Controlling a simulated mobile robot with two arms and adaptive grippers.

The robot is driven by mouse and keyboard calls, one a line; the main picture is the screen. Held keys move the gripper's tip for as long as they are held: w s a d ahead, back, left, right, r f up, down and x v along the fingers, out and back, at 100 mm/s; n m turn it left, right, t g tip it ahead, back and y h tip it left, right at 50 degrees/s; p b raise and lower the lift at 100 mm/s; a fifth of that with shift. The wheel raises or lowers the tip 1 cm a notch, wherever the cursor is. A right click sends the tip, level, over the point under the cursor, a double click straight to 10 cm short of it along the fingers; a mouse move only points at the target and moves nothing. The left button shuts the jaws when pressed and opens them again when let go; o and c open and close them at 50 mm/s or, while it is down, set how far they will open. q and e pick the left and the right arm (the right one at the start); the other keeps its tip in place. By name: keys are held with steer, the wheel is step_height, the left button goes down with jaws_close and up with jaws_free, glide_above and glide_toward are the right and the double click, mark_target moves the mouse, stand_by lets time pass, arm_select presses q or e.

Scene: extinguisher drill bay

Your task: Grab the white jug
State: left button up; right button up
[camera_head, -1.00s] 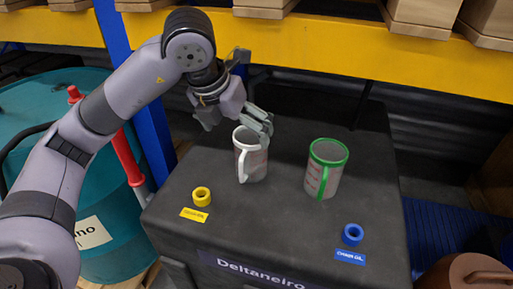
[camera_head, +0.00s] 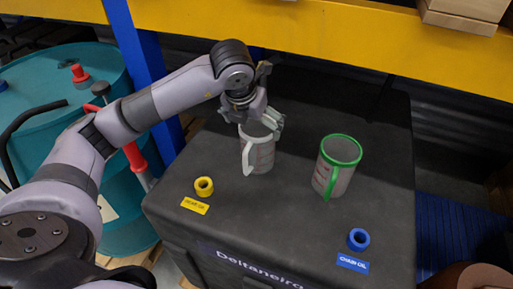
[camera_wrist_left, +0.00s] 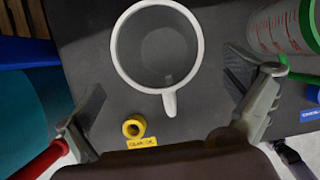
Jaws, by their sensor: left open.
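The white jug (camera_head: 262,157) stands upright on the dark case top (camera_head: 225,225), its handle toward the front left. In the left wrist view I look down into the jug (camera_wrist_left: 158,88); its white rim is in the middle and its handle points toward the bottom. My left gripper (camera_head: 256,122) is over the jug's rim in the head view. In the left wrist view my left gripper (camera_wrist_left: 168,125) is open, with one finger on each side of the jug and apart from it. My right gripper is in neither view.
A green-rimmed measuring jug (camera_head: 335,172) stands to the right. A yellow ring (camera_head: 204,187) and a blue ring (camera_head: 358,239) lie in front with labels. A teal drum (camera_head: 60,85) and a blue post (camera_head: 150,80) are at left; a yellow beam (camera_head: 380,40) runs behind.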

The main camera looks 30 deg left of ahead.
mark_target(256, 132)
arm_select(q)
steer(key=p+x, duration=0.2)
steer(key=x, duration=0.3)
steer(key=shift+w+f, duration=0.25)
steer(key=c, duration=1.5)
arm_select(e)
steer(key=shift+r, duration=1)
arm_select(q)
steer(key=shift+r, duration=0.1)
steer(key=shift+c, duration=0.2)
